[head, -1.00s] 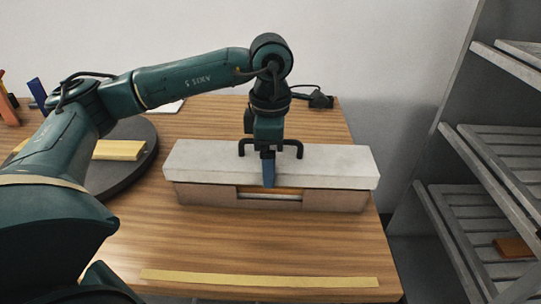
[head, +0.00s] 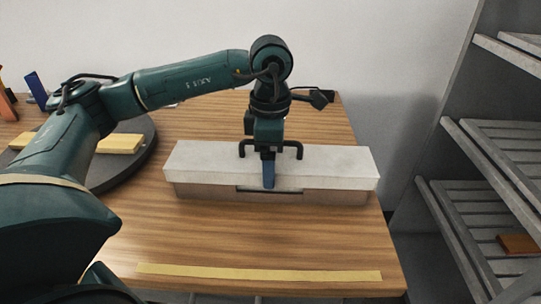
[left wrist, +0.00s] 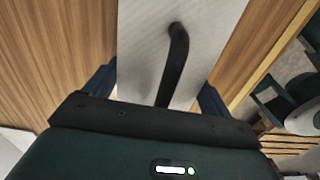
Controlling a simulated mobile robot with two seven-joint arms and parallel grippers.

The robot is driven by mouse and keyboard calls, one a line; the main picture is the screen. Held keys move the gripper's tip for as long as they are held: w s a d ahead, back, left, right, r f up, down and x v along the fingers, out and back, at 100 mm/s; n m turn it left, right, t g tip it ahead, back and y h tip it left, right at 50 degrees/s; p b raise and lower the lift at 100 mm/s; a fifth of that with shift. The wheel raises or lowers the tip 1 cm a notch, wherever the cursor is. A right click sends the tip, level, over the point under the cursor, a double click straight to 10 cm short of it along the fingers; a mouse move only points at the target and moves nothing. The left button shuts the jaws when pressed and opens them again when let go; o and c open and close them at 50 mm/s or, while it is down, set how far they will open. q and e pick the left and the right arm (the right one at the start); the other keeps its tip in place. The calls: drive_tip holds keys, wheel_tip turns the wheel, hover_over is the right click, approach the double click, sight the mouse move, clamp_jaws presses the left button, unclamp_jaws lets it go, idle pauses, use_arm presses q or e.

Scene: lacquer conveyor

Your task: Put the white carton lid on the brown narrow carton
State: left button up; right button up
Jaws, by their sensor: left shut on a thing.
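The white carton lid (head: 335,166) lies level over the brown narrow carton (head: 325,197) on the wooden table. It covers the carton's top along its whole length, and only a low strip of the carton's front wall shows under it. The left gripper (head: 268,172) is above the middle of the lid, shut on it, with a blue finger down its front side. The lid also fills the middle of the left wrist view (left wrist: 205,30), where a black handle rises from it. The carton's inside is hidden. The right gripper is not seen.
A dark round turntable (head: 140,165) with yellow blocks (head: 120,144) stands at the left. A yellow strip (head: 260,272) runs along the table's front edge. A grey slatted rack (head: 500,150) stands at the right. The table in front of the carton is clear.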

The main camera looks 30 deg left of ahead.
use_arm(q)
drive_tip(key=shift+f+b, duration=0.6)
drive_tip(key=shift+f, duration=0.25)
drive_tip(key=o, duration=0.9)
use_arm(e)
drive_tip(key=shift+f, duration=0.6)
use_arm(q)
drive_tip(key=shift+r, duration=0.1)
wheel_tip(320, 180, up, 12)
drive_tip(key=shift+r+p, duration=0.15)
drive_tip(key=shift+p, duration=1)
drive_tip(key=shift+r, duration=0.4)
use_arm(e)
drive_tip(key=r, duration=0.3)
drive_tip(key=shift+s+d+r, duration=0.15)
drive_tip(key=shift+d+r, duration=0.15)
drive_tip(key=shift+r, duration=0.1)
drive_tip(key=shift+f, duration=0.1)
